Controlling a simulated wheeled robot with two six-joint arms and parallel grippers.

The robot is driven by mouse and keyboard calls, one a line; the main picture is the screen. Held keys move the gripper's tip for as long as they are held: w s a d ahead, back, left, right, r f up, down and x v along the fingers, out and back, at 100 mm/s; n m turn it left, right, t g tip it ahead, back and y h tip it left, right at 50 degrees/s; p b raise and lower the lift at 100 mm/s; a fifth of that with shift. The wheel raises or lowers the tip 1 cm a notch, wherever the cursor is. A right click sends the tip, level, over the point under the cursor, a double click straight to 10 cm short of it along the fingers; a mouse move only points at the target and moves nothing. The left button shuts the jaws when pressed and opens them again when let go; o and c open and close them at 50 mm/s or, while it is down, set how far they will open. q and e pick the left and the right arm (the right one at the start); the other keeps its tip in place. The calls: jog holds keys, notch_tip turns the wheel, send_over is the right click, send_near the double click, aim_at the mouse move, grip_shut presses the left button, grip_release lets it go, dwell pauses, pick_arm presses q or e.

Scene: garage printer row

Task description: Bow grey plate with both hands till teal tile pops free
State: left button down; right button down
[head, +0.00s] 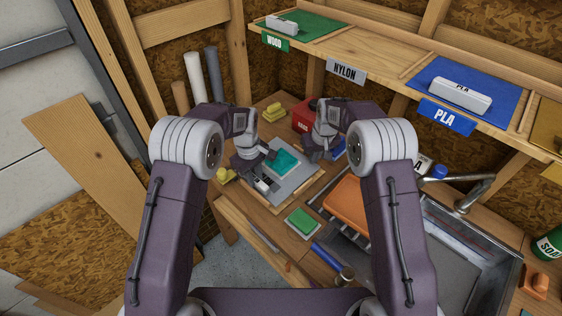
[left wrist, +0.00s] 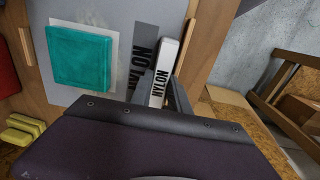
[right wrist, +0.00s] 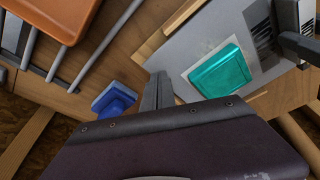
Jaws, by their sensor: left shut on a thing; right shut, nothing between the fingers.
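The grey plate (head: 298,183) lies on the bench in the head view, with the teal tile (head: 287,160) on a pale square on it. The tile looks flat on the plate in the left wrist view (left wrist: 80,58) and right wrist view (right wrist: 218,70). A white bar lettered NYLON (left wrist: 165,75) runs along one plate edge. My left gripper (head: 266,158) is shut on this bar, which appears to be the plate's handle. My right gripper (head: 327,148) is shut and empty by the plate's opposite side; its fingertips (right wrist: 157,88) show near the plate's edge. Contact there is unclear.
A blue object (right wrist: 115,100) stands close to my right fingers. A red box (head: 303,115) is behind the plate; yellow blocks (head: 272,112) stand nearby. A green pad (head: 301,223) and an orange tray (head: 360,205) lie in front. The shelf holds a blue plate labelled PLA (head: 430,75).

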jog(key=shift+f, duration=0.8)
dwell(0.7)
jog(key=shift+s+f, duration=0.15)
jog(key=shift+f, duration=0.1)
dwell(1.2)
jog(key=shift+r, duration=0.1)
notch_tip(320, 180, up, 8)
dwell(0.7)
pick_arm(q)
jog(key=c, duration=1.2)
grip_release()
jog(key=shift+o, duration=0.2)
